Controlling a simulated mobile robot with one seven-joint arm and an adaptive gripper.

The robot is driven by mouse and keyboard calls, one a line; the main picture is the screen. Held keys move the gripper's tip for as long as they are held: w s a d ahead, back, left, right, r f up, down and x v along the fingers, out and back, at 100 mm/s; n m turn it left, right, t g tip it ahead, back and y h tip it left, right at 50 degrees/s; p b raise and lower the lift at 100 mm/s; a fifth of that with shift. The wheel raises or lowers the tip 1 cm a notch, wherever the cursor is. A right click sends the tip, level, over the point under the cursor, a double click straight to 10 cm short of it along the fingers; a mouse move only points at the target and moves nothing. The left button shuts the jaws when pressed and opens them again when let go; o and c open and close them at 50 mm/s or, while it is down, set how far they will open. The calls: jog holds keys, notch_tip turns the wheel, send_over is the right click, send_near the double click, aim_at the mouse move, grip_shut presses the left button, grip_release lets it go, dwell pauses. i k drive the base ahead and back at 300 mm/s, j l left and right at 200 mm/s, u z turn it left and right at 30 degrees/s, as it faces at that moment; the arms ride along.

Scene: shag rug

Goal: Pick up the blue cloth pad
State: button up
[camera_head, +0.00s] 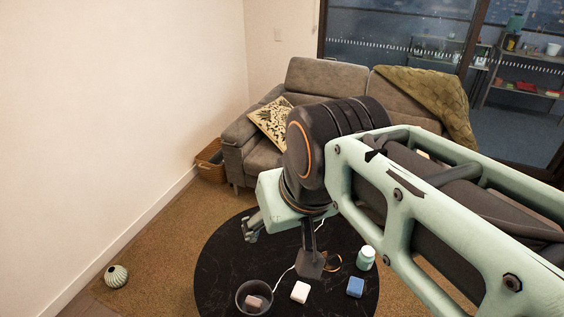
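The blue cloth pad (355,287) lies on the black round table (222,277), near the table's right side. It looks like a small blue block with a paler edge.
A white block (300,291), a dark cup (243,299) with a brownish piece inside, and a mint jar (366,258) stand around the pad. A sofa (325,78) is beyond the table.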

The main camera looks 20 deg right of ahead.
aim_at(355, 287)
jog(key=k+l+z, duration=0.15)
jog(key=z, duration=0.3)
jog(key=k+l+z, duration=0.1)
jog(key=l+z, duration=0.35)
jog(key=i+l+u, duration=0.45)
jog(key=l, duration=0.2)
jog(key=k, duration=0.1)
